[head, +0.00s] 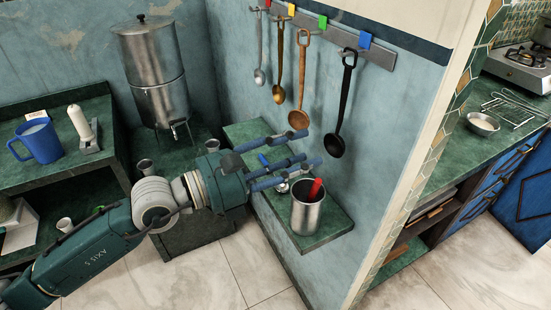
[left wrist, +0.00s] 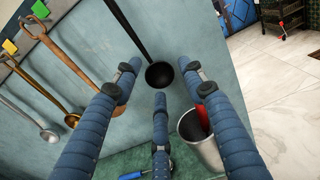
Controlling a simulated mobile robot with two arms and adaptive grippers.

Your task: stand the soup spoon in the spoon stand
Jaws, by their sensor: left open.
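The spoon stand looks to be the metal cup (head: 307,214) on the green ledge, with a red-handled utensil (head: 316,189) in it. The cup also shows in the left wrist view (left wrist: 206,153). A bright-blue-handled metal utensil (head: 264,160), apparently the soup spoon, lies on the ledge left of the cup. My gripper hides much of it; a bit of blue shows at the bottom of the left wrist view (left wrist: 133,175). My left gripper (head: 303,150) is open and empty, its three fingers spread above the ledge, pointing toward the wall. My right gripper is out of view.
Several ladles hang from a wall rail (head: 345,45); the black ladle (head: 336,146) hangs close beyond my fingertips. A metal urn (head: 152,75) and a blue mug (head: 38,140) stand at left. The ledge's front right corner (head: 340,222) is bare.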

